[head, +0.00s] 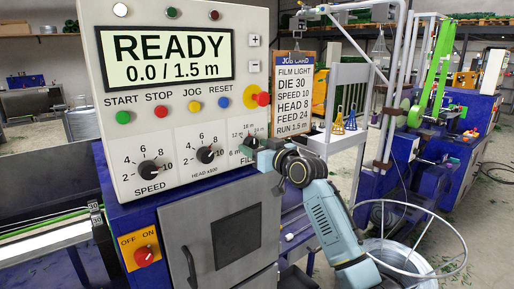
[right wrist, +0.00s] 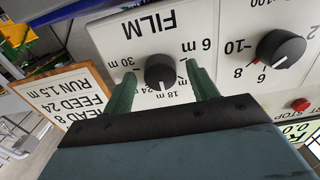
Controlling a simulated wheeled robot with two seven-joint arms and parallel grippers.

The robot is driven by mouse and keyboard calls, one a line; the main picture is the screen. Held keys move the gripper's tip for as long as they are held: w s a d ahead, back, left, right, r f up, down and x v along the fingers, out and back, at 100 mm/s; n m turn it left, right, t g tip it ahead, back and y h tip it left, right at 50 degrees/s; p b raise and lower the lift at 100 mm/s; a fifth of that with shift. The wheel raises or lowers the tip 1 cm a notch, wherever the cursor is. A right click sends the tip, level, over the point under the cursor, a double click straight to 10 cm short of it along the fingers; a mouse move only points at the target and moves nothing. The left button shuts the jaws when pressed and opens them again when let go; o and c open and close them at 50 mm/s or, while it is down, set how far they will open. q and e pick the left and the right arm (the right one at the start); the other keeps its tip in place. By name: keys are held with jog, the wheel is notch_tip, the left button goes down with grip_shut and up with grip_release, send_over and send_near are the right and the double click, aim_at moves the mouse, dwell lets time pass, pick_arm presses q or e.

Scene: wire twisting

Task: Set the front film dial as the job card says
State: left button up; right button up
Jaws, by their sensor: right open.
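The front panel (head: 180,100) carries the film dial, a black knob seen closely in the right wrist view (right wrist: 160,72). Its marks run from 6 m to 30 m. Its pointer appears to face the 18 m side. The job card (head: 293,92) reads film light, die 30, speed 10, head 8, feed 24, run 1.5 m. My left gripper is out of view.
The speed dial (head: 150,170) and head dial (head: 207,154) sit left of the film dial. The red emergency stop (head: 262,99) is just above my right gripper. The panel display (head: 168,58) reads ready, 0.0 / 1.5 m. A wire coil (head: 405,262) stands lower right.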

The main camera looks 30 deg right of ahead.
jog(key=shift+c, duration=0.5)
jog(key=c, duration=0.9)
jog(key=m+p, duration=0.4)
jog(key=shift+r+p, duration=0.15)
jog(key=shift+p, duration=0.25)
jog(key=m+p, duration=0.2)
jog(key=m, duration=0.1)
jog(key=shift+a+m+p, duration=0.1)
jog(key=shift+m+p, duration=0.85)
jog(key=shift+m, duration=0.35)
jog(key=o, duration=1)
